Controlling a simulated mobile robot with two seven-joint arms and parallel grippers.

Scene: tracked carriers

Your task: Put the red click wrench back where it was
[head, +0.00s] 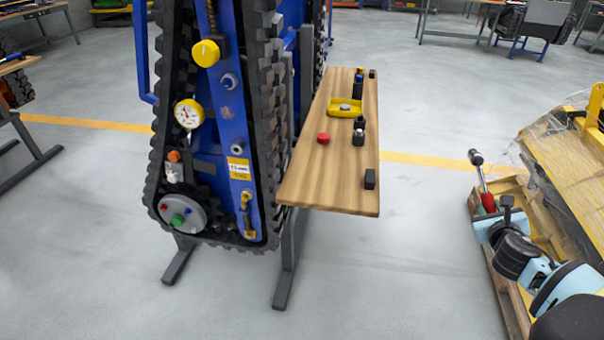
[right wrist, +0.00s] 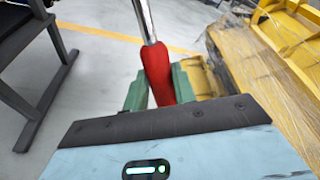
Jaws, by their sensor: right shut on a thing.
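The red click wrench has a red handle (head: 488,201) and a bare metal shaft with a dark head, standing up and tilted at the right of the head view. My right gripper (head: 490,213) is shut on its red handle. In the right wrist view the red handle of the wrench (right wrist: 157,74) sits between my green fingers (right wrist: 160,88), its shaft running up out of the picture. The fingers' far ends are partly hidden behind the handle and the wrist. My left gripper is not in view.
A blue tracked carrier (head: 222,105) stands upright on dark legs. Beside it a wooden shelf (head: 305,165) bears a yellow holder (head: 344,107), a red cap (head: 323,138) and several dark pieces. A pallet with a wrapped yellow load (head: 570,150) is close to my right arm. Floor between is clear.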

